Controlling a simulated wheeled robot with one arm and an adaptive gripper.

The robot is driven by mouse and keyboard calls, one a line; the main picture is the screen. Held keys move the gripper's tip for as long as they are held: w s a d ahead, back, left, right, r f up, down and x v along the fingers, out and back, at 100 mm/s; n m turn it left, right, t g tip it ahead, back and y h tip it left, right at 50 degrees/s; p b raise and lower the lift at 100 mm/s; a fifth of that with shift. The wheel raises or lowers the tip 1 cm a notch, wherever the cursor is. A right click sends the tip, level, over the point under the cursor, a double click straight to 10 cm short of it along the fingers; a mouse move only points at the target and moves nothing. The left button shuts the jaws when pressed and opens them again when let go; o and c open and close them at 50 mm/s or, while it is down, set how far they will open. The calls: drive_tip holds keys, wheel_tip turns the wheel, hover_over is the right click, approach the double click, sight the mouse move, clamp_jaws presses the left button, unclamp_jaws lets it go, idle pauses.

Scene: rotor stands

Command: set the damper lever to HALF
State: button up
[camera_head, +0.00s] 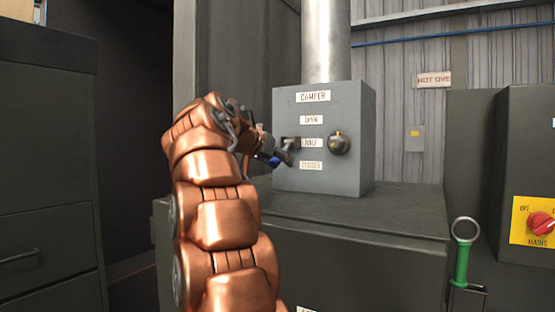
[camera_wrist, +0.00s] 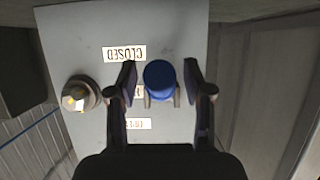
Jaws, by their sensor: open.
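The grey damper box (camera_head: 325,130) carries labels DAMPER, OPEN, HALF (camera_head: 312,143) and CLOSED (camera_head: 311,166), top to bottom. The lever's blue knob (camera_head: 275,161) shows at the box's left part, at a height between HALF and CLOSED. In the wrist view, where the labels are upside down, the blue knob (camera_wrist: 159,80) lies between CLOSED (camera_wrist: 124,53) and the partly hidden HALF label. My gripper (camera_wrist: 160,70) is open, one finger on each side of the knob, with gaps visible. In the head view my gripper (camera_head: 284,155) partly hides the lever; its exact setting is unclear.
A round dark dial with a yellow mark (camera_head: 340,143) sits right of the labels. A metal pipe (camera_head: 325,40) rises from the box. The box stands on a dark cabinet (camera_head: 390,225). A green-handled tool (camera_head: 462,262) and a red switch (camera_head: 540,223) are at right.

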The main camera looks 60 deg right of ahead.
drive_tip(key=shift+d, duration=0.1)
clamp_jaws()
idle(0.4)
